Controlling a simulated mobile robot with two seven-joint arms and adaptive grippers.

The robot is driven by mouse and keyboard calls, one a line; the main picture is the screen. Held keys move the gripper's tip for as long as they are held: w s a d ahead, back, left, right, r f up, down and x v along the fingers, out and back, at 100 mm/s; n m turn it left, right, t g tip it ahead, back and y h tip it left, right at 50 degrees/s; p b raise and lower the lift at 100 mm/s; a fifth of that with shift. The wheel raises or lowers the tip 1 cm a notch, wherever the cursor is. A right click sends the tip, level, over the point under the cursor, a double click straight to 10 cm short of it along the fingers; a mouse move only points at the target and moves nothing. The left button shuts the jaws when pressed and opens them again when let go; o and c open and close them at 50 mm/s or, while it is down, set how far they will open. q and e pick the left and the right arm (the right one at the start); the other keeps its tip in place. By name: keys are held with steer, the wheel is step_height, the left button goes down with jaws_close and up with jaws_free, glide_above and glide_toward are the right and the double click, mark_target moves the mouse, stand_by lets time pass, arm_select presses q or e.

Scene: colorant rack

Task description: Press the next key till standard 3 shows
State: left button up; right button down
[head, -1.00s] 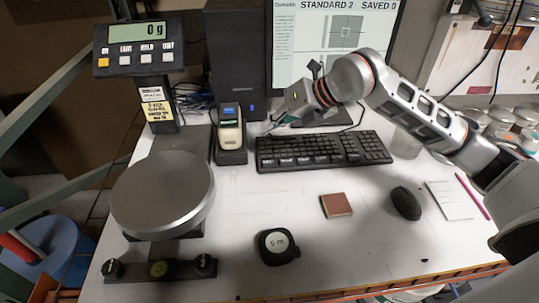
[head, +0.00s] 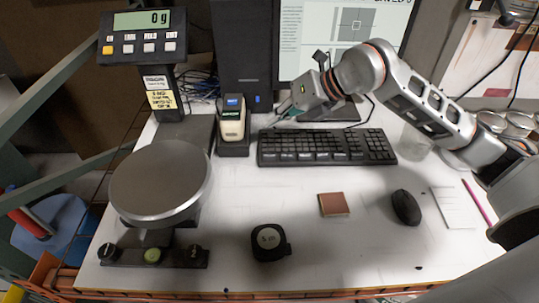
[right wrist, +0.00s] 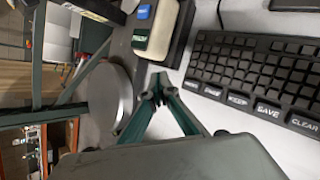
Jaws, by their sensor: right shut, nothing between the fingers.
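The black keyboard (head: 325,150) lies on the white desk in front of the monitor (head: 340,45). The monitor shows a grey square pattern; its top heading is mostly cut off in the head view now. My right gripper (head: 282,113) is above the desk behind the keyboard's left end, beside the docked handheld device (head: 232,122). In the right wrist view its fingertips (right wrist: 157,88) are together and empty, left of the keyboard (right wrist: 255,72). The large labelled keys along the keyboard's near edge include SAVE and CLEAR; the leftmost label is not readable. My left gripper is not in view.
A scale with a round metal pan (head: 160,180) and a display reading 0 g (head: 141,20) stands at left. A tape measure (head: 268,241), brown square block (head: 333,204), mouse (head: 406,207) and notepad (head: 453,207) lie in front. A clear cup (head: 416,140) stands right of the keyboard.

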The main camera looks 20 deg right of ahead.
steer(key=f, duration=0.1)
steer(key=b, duration=0.4)
glide_above(272, 156)
step_height(272, 156, down, 7)
steer(key=shift+s+r, duration=0.1)
steer(key=shift+f+b, duration=0.5)
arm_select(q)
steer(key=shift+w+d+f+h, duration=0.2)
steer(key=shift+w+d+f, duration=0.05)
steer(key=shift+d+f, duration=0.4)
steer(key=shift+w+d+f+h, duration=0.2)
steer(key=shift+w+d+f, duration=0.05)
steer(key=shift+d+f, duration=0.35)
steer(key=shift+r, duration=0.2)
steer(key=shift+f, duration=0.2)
arm_select(e)
steer(key=shift+f, duration=0.15)
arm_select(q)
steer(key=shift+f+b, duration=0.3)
arm_select(e)
steer(key=shift+f, duration=0.3)
